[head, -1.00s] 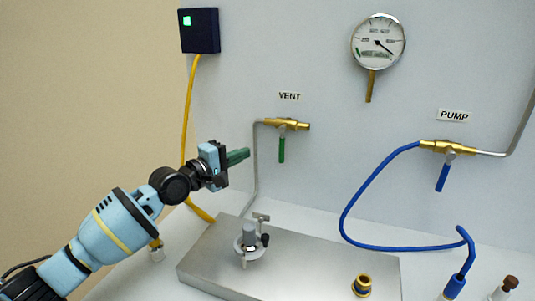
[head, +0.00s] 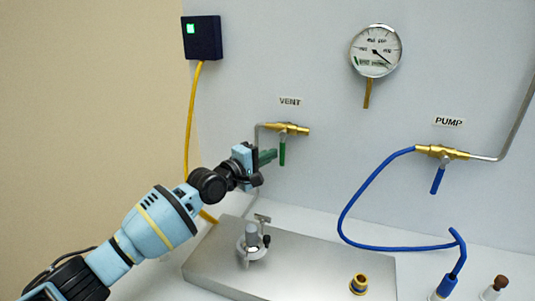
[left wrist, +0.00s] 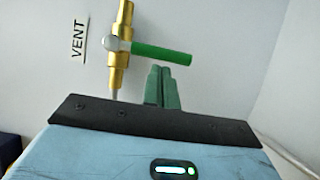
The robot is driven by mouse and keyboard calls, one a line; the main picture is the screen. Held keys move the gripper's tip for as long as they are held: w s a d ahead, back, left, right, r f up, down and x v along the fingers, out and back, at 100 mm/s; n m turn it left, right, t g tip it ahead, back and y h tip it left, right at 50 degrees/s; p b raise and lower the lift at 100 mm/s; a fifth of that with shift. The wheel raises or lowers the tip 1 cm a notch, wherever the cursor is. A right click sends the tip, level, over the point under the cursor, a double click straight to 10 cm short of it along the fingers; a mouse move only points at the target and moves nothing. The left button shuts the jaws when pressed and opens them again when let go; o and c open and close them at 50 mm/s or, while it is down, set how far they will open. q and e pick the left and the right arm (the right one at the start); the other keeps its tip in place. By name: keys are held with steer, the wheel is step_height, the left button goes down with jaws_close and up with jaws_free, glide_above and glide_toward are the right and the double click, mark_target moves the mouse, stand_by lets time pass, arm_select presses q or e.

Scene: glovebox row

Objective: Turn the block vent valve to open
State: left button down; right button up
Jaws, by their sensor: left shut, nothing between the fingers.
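The vent valve has a brass body (head: 288,128) on the wall under the VENT label, and its green handle (head: 282,152) hangs straight down, across the body. In the left wrist view the green handle (left wrist: 162,52) and the brass body (left wrist: 119,50) show clearly. My left gripper (head: 272,156), with green fingers, is just left of the handle. In the left wrist view its shut, empty fingertips (left wrist: 162,72) are close beside the handle's middle; I cannot tell whether they touch it. My right gripper is not in view.
A metal block (head: 310,271) with a clamp fitting (head: 252,243) and a brass port (head: 359,284) lies below. The pump valve (head: 440,152) with a blue handle and hose (head: 345,210) is at right. A gauge (head: 376,50) hangs above. A yellow cable (head: 190,125) runs at left.

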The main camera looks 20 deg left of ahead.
arm_select(q)
steer(key=shift+f, duration=0.1)
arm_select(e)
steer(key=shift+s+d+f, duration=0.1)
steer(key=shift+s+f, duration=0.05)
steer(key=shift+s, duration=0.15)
arm_select(q)
steer(key=shift+d+f+n, duration=0.1)
steer(key=shift+d+n, duration=0.1)
steer(key=shift+n, duration=0.1)
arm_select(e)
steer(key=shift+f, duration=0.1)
